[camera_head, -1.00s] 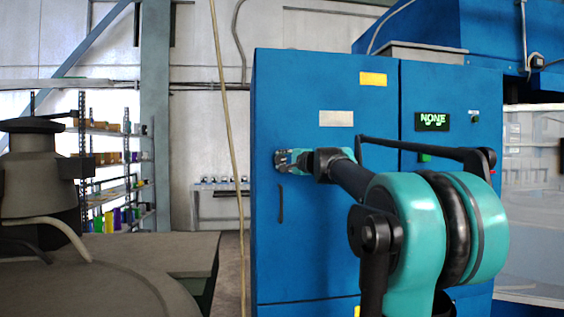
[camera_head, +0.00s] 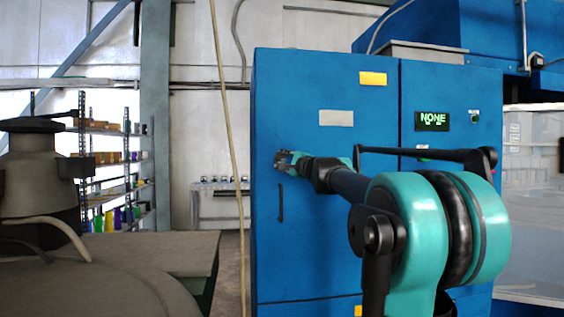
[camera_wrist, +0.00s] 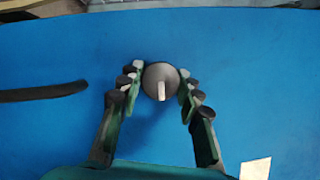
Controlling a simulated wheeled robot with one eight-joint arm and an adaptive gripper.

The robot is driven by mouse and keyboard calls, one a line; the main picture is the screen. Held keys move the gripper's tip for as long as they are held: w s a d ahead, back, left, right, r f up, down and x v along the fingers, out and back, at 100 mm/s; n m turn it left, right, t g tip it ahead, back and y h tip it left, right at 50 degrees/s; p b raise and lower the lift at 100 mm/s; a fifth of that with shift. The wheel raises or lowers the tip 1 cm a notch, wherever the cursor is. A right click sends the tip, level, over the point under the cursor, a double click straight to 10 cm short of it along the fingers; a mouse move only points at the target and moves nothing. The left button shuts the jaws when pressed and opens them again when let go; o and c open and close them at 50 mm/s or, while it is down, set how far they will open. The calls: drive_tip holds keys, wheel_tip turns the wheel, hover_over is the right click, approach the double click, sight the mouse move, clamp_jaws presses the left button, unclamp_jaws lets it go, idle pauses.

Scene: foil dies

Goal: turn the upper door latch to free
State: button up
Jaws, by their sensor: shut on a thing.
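The upper door latch (camera_wrist: 152,72) is a round dark grey knob with a pale bar on its face, running from its middle to its lower edge in the wrist view. It sits on the blue cabinet door (camera_head: 310,225). My gripper (camera_wrist: 160,84) is shut on the latch, with a finger on either side of it. In the head view, my gripper (camera_head: 284,160) is at the left part of the door and hides the latch.
A black curved handle (camera_wrist: 42,92) is on the same door, below the gripper in the head view (camera_head: 281,203). A pale plate (camera_head: 336,118) and a yellow label (camera_head: 373,79) are above. A small display (camera_head: 432,121) reads "NONE". A cable (camera_head: 228,120) hangs left of the cabinet.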

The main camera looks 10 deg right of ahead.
drive_tip(key=o, duration=1.2)
drive_tip(key=shift+c, duration=0.2)
drive_tip(key=v, duration=1.2)
